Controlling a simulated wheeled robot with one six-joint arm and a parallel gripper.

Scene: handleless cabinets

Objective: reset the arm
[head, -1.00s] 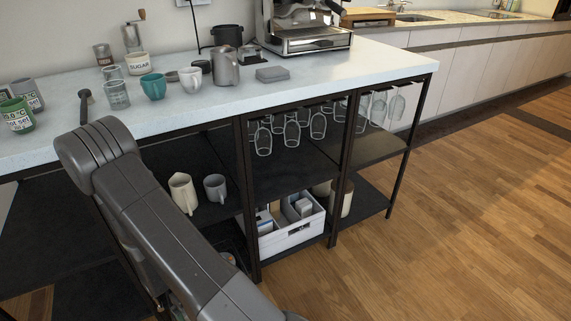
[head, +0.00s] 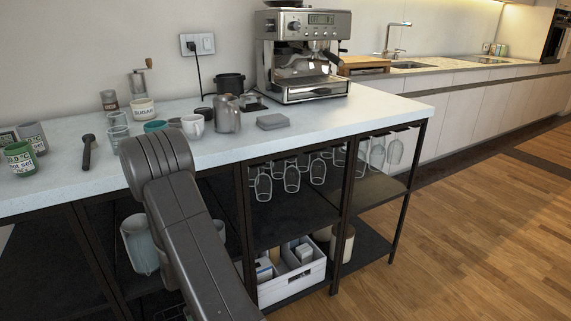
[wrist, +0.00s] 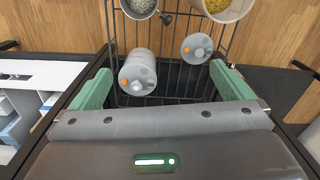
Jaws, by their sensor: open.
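My gripper (wrist: 163,86) shows in the wrist view with its two green fingers wide apart. No object is clamped between them. Past the fingers, two grey cylindrical containers with round tops, one nearer (wrist: 138,76) and one farther (wrist: 197,48), stand at a black wire rack (wrist: 178,82). In the head view my arm (head: 178,215) rises in front of the counter and bends at its top edge. The gripper itself is hidden there.
The white counter (head: 370,105) holds a coffee machine (head: 305,60), a metal pitcher (head: 227,115) and several cups. Wine glasses (head: 291,176) hang below it. A white crate (head: 292,277) sits on the low shelf. The wooden floor (head: 460,240) at right is clear.

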